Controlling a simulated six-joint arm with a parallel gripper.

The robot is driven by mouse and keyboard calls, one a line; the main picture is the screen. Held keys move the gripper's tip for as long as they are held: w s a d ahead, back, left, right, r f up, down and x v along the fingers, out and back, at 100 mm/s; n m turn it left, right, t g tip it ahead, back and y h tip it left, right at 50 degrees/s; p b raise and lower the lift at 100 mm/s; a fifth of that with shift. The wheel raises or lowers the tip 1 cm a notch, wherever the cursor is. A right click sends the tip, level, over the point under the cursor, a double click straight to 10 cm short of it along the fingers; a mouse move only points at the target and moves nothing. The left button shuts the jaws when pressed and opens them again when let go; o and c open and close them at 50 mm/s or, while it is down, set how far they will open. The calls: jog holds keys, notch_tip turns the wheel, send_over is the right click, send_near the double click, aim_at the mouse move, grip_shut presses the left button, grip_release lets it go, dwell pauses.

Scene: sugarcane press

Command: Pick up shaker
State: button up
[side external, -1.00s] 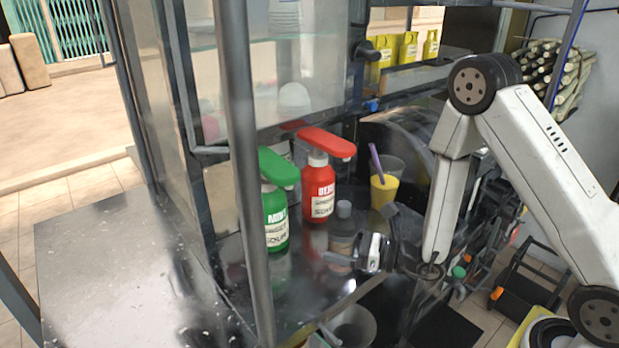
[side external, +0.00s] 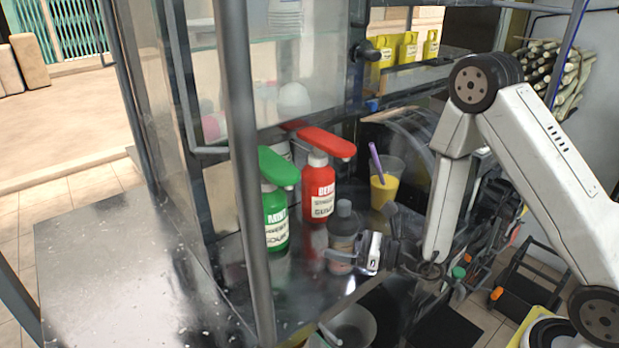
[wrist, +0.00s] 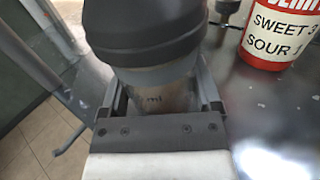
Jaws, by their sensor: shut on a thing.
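The shaker (side external: 341,232) is a grey bottle with a dark rounded cap, upright at the metal counter's edge in the side view. My gripper (side external: 350,259) is shut on its lower body from the right. In the wrist view the shaker (wrist: 145,35) fills the top middle, its dark cap above a lighter body, between the two fingers of my gripper (wrist: 162,95). I cannot tell whether its base touches the counter.
A red pump bottle (side external: 318,190) and a green pump bottle (side external: 275,218) stand left of the shaker. A cup of yellow drink with a purple straw (side external: 384,190) stands behind it. A metal bowl (side external: 352,325) is below, in front. A vertical post (side external: 246,170) stands at left.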

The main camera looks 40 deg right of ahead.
aim_at(343, 202)
jog(key=shift+r, duration=4.95)
jog(key=shift+r, duration=0.1)
jog(key=shift+r, duration=2.5)
jog(key=shift+f, duration=2.6)
jog(key=shift+f, duration=0.1)
